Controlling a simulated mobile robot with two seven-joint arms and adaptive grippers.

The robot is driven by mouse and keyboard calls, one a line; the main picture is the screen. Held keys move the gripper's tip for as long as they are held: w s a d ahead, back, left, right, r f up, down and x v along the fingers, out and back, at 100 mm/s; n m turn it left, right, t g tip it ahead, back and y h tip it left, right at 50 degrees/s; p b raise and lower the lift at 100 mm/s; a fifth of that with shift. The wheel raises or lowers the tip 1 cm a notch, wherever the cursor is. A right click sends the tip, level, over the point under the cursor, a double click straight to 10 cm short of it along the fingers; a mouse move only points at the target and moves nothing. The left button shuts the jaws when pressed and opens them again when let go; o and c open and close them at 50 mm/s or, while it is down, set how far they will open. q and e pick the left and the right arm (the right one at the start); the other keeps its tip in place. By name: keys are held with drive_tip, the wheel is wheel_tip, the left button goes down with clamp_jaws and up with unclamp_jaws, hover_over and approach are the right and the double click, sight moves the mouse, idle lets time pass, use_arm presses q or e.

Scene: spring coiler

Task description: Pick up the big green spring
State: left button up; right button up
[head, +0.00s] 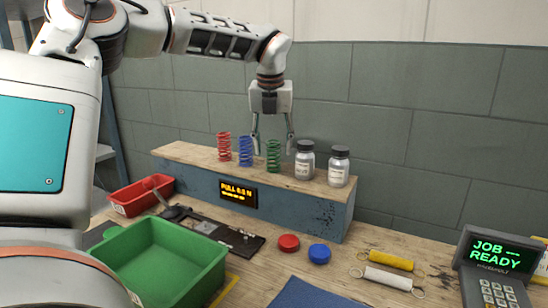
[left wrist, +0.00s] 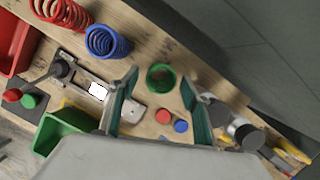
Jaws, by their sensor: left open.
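The big green spring (head: 273,156) stands upright on the wooden top of the blue-grey shelf (head: 290,205), right of a blue spring (head: 245,151) and a red spring (head: 224,147). My left gripper (head: 273,146) points straight down over it, open, one finger to each side of its upper part in the head view. In the left wrist view the green spring (left wrist: 160,77) appears as a ring between the two open fingers, with no visible contact. I cannot tell how far the fingertips are from it in depth. My right gripper is not in view.
Two lidded jars (head: 305,160) (head: 339,167) stand close right of the green spring. Below are a green bin (head: 165,262), a red bin (head: 140,196), a lever device (head: 205,222), red and blue buttons (head: 289,242) (head: 320,253), and a keypad terminal (head: 492,262).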

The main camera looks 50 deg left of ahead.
sight(273, 153)
use_arm(q)
drive_tip(key=x, duration=0.3)
drive_tip(key=shift+w+f, duration=0.1)
drive_tip(key=shift+f, duration=0.05)
drive_tip(key=c, duration=1.3)
wheel_tip(273, 153, up, 20)
drive_tip(key=p, duration=0.4)
